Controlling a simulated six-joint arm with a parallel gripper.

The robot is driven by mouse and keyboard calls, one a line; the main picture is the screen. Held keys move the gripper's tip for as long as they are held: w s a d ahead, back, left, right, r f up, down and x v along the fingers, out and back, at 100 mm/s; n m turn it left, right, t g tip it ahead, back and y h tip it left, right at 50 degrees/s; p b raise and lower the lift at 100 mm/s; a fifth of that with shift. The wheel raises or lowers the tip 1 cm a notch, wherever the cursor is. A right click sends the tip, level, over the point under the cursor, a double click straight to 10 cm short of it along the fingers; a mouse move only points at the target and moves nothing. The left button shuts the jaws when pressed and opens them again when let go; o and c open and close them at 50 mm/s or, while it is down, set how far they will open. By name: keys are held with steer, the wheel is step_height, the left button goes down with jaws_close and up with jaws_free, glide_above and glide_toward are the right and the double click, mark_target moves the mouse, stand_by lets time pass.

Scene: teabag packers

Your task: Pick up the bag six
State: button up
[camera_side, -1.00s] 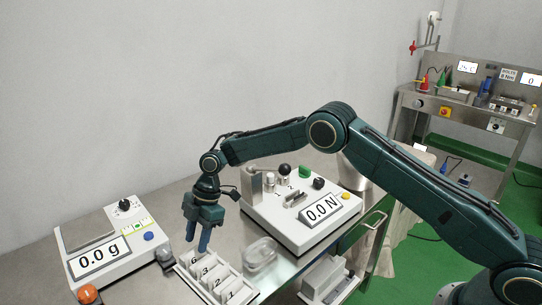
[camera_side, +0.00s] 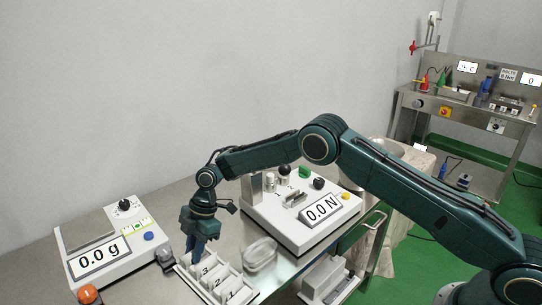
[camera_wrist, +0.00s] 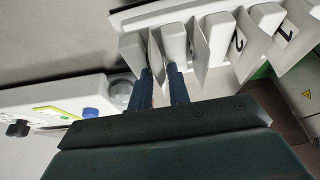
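The white rack (camera_side: 247,293) holds several upright pale bags between numbered dividers. Labels 3, 2 and 1 show in the side view, and 2 and 1 in the wrist view. My gripper (camera_side: 200,262) is down at the rack's far end, beyond label 3. In the wrist view my gripper (camera_wrist: 162,72) has its two blue fingers apart, with a pale upright bag (camera_wrist: 155,50) at the gap between the tips. No label 6 is readable, so I cannot tell if this is bag six. Contact between fingers and bag is not clear.
A scale (camera_side: 118,243) reading 0.0 g stands left of the rack. A force tester (camera_side: 300,228) reading 0.0 N stands to the right. The steel table's front edge is near.

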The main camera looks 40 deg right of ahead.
jaws_close()
steer(key=shift+r, duration=0.15)
step_height(320, 180, up, 10)
steer(key=shift+f, duration=0.15)
stand_by(0.4)
stand_by(0.7)
steer(key=m, duration=0.1)
steer(key=m+t, duration=0.1)
steer(key=m, duration=0.1)
steer(key=d+m, duration=0.1)
steer(key=shift+f+m+t, duration=0.25)
steer(key=shift+m+t, duration=0.05)
steer(key=shift+t, duration=0.1)
steer(key=s+d+r+m+h, duration=0.1)
steer(key=s+d+m+h, duration=0.2)
steer(key=m, duration=0.7)
steer(key=s+d+m+g+h, duration=0.1)
steer(key=s+d+m+h, duration=0.2)
steer(key=d+m, duration=0.3)
steer(key=s+d+r+m+h, duration=0.1)
steer(key=s+d+m+h, duration=0.1)
steer(key=m, duration=1.4)
steer(key=shift+s+d+r+h, duration=0.4)
steer(key=shift+s+d, duration=0.15)
steer(key=shift+d, duration=0.6)
